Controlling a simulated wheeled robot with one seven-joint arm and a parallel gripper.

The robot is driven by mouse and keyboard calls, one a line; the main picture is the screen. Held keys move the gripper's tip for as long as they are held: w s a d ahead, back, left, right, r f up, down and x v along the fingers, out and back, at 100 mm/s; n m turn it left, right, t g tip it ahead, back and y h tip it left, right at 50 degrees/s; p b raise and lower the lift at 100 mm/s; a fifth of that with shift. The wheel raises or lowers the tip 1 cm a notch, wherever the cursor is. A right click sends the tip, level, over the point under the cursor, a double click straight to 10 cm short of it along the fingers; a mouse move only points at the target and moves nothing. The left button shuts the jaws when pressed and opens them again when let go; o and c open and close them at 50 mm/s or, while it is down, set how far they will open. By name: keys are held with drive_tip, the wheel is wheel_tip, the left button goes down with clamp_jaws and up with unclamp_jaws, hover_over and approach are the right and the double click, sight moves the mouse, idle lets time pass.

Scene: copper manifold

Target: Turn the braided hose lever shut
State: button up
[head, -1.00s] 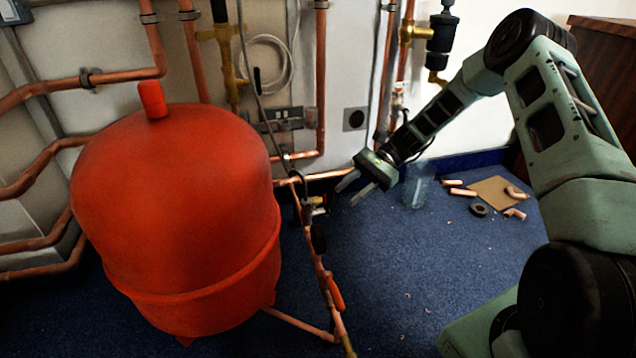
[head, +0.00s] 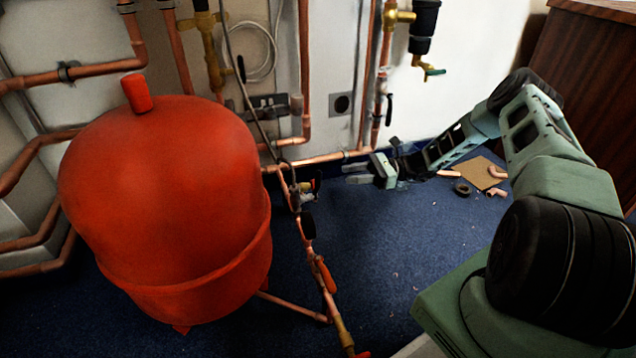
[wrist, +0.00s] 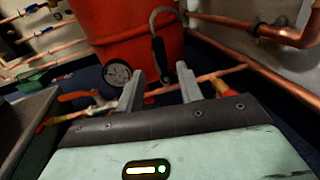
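A grey braided hose (head: 243,85) hangs down beside the red tank to fittings on the copper pipe run. In the wrist view the hose (wrist: 166,14) curves over and ends in a black sleeve (wrist: 159,55). A small red and yellow fitting (head: 316,183) sits near its lower end; it also shows in the wrist view (wrist: 224,86), right of my fingers. I cannot tell which small part is the hose's lever. My gripper (head: 345,174) is open and empty, a little right of these fittings. Its fingers (wrist: 161,80) point toward the hose end, apart from it.
The red tank (head: 165,210) stands left of the pipe run. A round gauge (wrist: 117,73) and an orange lever (wrist: 80,96) lie left of my fingers in the wrist view. Wall pipes (head: 305,70) run behind.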

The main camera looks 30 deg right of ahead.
sight(318, 178)
drive_tip(key=b+x, duration=0.3)
drive_tip(key=x, duration=0.6)
drive_tip(key=shift+f+b, duration=0.15)
drive_tip(key=shift+b, duration=0.2)
drive_tip(key=shift+w+a, duration=0.2)
drive_tip(key=shift+a, duration=0.35)
clamp_jaws()
